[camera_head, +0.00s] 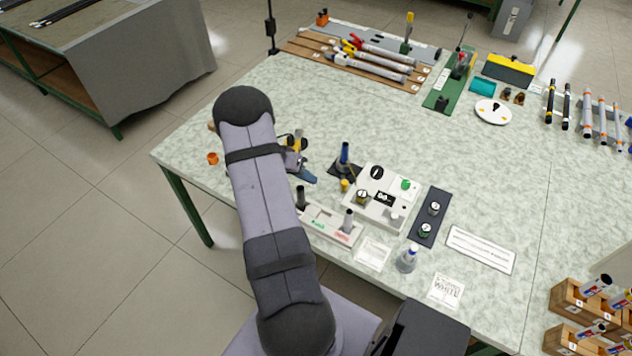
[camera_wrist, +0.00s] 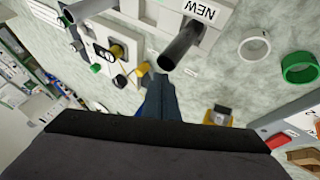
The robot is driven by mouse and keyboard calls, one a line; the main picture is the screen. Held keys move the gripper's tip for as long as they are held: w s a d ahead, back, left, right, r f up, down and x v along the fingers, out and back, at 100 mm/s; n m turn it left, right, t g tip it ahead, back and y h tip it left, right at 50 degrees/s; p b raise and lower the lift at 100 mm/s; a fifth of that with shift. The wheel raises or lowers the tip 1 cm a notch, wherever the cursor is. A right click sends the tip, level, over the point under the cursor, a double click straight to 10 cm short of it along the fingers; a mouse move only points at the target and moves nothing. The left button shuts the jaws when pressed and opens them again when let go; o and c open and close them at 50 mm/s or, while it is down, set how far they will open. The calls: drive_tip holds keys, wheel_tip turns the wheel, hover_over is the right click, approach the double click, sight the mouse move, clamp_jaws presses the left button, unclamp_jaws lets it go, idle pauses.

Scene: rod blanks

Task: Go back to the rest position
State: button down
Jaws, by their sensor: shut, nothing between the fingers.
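My gripper (camera_head: 309,178) is low over the near left part of the table in the head view, partly hidden behind my own arm. In the wrist view its blue-grey fingers (camera_wrist: 160,97) are together with nothing between them. They are near a dark upright tube (camera_wrist: 181,46) on a white tray marked NEW (camera_wrist: 205,12). In the head view that white tray (camera_head: 325,222) carries a dark tube (camera_head: 301,198) and a grey tube (camera_head: 348,220). I cannot tell the exact gap between fingers and tube.
A white control box (camera_head: 380,215) and a blue-topped stand (camera_head: 344,157) are close right of my gripper. A bottle (camera_head: 407,259) stands near the front edge. Rods lie on a wooden rack (camera_head: 300,46) at the back. The middle of the table is clear.

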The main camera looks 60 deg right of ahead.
drive_tip(key=shift+s+v, duration=0.2)
drive_tip(key=shift+v, duration=1.35)
drive_tip(key=shift+a, duration=0.15)
